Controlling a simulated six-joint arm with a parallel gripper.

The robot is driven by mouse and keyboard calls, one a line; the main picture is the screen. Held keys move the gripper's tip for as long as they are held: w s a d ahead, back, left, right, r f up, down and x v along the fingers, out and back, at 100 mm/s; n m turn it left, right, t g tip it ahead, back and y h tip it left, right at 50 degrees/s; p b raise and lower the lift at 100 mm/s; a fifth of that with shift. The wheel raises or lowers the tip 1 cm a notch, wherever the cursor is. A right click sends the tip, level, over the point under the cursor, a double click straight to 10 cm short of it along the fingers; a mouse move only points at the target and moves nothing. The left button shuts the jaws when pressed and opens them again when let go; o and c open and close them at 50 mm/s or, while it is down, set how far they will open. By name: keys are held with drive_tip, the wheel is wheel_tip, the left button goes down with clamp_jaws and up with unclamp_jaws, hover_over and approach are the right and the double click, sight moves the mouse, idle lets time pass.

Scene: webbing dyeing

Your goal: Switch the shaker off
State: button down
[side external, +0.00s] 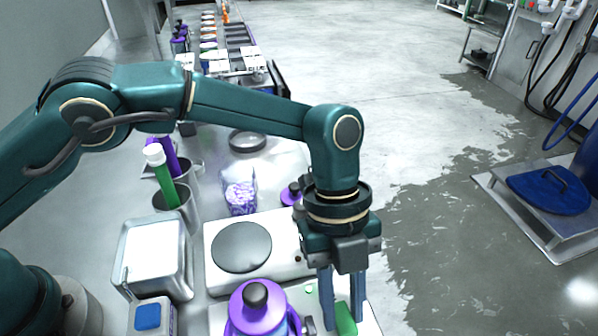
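My gripper (341,311) points down at the bottom of the view, its two blue-grey fingers apart. A green piece (345,319) shows between the fingertips, at the right side of a pale unit at the bottom edge. I cannot tell whether the fingers touch it or whether it is the switch. A purple vessel with a black knob (257,312) stands left of the fingers, over this unit, which may be the shaker. Behind it is a white device with a dark round plate (242,247). The lower part of the unit is cut off by the frame.
A metal tray with white contents (153,258) and a blue-topped container (149,317) stand left. Green (166,180) and purple cylinders stand in metal holders. A bag of purple pieces (240,196) and a purple-and-black item (291,194) lie behind.

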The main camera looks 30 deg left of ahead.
sight(344, 321)
drive_tip(key=shift+s+d+t+y, duration=0.25)
drive_tip(key=shift+t+y, duration=0.45)
drive_tip(key=shift+s+d+t+y, duration=0.15)
drive_tip(key=shift+t+y, duration=0.75)
drive_tip(key=shift+y, duration=0.1)
drive_tip(key=c, duration=0.6)
unclamp_jaws()
drive_tip(key=shift+c, duration=0.2)
drive_tip(key=shift+r, duration=0.1)
drive_tip(key=shift+r, duration=2.5)
